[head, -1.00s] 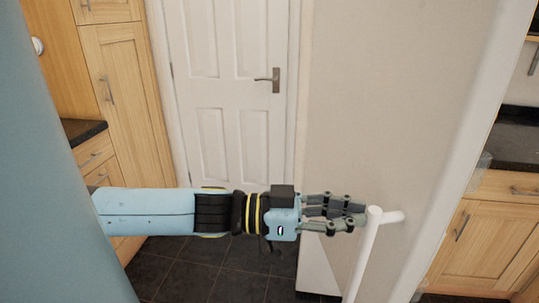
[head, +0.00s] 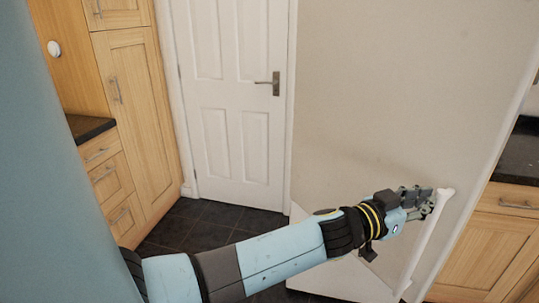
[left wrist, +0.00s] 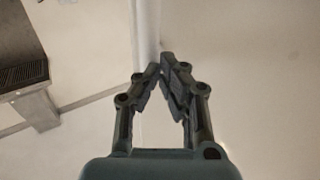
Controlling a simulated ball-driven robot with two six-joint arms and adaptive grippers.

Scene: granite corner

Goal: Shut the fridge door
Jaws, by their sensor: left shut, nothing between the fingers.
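In the left wrist view, the closed fingers (left wrist: 160,75) point at a white vertical strip (left wrist: 148,30), likely the handle. The fridge's inside is not visible. My right gripper is not in view.
A white panelled room door (head: 238,100) is shut at the back. Wooden cupboards (head: 132,100) stand at the left, and a wooden unit (head: 490,245) with a dark worktop at the right. Dark tiled floor (head: 205,222) between them is clear.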

